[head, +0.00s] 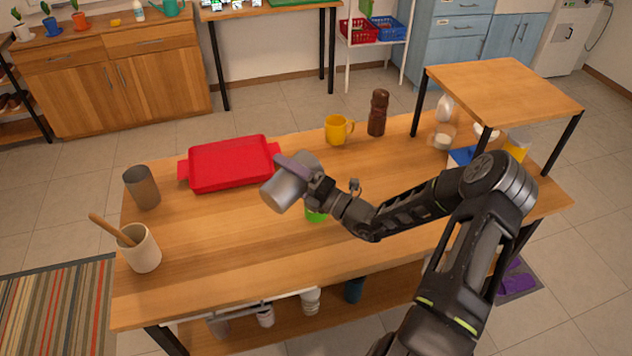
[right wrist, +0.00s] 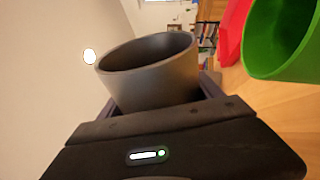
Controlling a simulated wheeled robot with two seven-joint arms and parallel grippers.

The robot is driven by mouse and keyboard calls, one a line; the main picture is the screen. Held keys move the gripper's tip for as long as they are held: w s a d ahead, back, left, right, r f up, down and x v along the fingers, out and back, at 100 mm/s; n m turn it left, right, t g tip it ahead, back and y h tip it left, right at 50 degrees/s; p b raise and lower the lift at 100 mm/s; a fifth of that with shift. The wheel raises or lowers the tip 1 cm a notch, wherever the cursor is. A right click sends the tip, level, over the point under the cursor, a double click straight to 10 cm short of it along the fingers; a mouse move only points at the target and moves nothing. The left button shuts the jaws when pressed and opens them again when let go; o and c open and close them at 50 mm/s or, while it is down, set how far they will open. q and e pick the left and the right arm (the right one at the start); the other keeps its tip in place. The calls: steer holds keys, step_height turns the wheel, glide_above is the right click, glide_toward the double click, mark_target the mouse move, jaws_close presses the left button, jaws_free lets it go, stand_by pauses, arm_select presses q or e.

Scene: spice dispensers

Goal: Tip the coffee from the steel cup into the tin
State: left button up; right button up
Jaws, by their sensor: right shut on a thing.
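My right gripper (head: 307,178) is shut on the steel cup (head: 284,188), a silver cylinder held above the middle of the table. The cup is tilted well over in the head view. In the right wrist view the steel cup (right wrist: 150,75) sits between the jaws with its round mouth showing and a dark inside; I cannot make out coffee in it. A green open container (head: 316,215), maybe the tin, stands on the table below the gripper, partly hidden by it. The green container (right wrist: 285,45) is at the right of the wrist view, apart from the cup. My left gripper is out of view.
A red tray (head: 230,163) lies behind the cup. A grey-brown tumbler (head: 141,187) and a cream crock (head: 141,250) with a wooden handle stand at left. A yellow mug (head: 336,130) and brown grinder (head: 377,113) stand at the back. A raised shelf (head: 505,88) is at right.

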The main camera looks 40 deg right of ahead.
mark_target(298, 155)
steer(key=shift+d+f+m+h+p, duration=0.1)
steer(key=shift+d+m+h+p, duration=0.25)
steer(key=shift+m+p, duration=0.6)
stand_by(0.3)
steer(key=shift+w+d+r+m+t+h+p, duration=0.15)
steer(key=shift+d+r+m+t+p, duration=0.15)
steer(key=shift+m, duration=0.35)
steer(key=shift+d+r+m+t+h+p, duration=0.1)
steer(key=shift+r+m+t+p, duration=0.1)
steer(key=shift+m+p, duration=0.3)
steer(key=shift+w+d+r+m+t+h, duration=0.1)
steer(key=shift+d+r+m+h, duration=0.15)
steer(key=shift+m, duration=0.5)
steer(key=shift+w+d+r+m+t+h, duration=0.1)
steer(key=shift+d+m+h, duration=0.15)
steer(key=shift+m, duration=0.45)
steer(key=shift+d+r+m+t+h, duration=0.1)
steer(key=shift+d+r+m+h, duration=0.2)
steer(key=shift+m, duration=0.45)
steer(key=shift+w+d+r+m+h, duration=0.15)
steer(key=shift+d+m+h, duration=0.4)
steer(key=shift+m, duration=0.85)
stand_by(0.4)
steer(key=n, duration=0.2)
steer(key=a+f+n+y, duration=0.1)
steer(key=n, duration=0.1)
steer(key=a+n+y, duration=0.1)
steer(key=shift+s+a+f+n, duration=0.2)
steer(key=shift+s+n, duration=0.1)
steer(key=shift+n, duration=0.1)
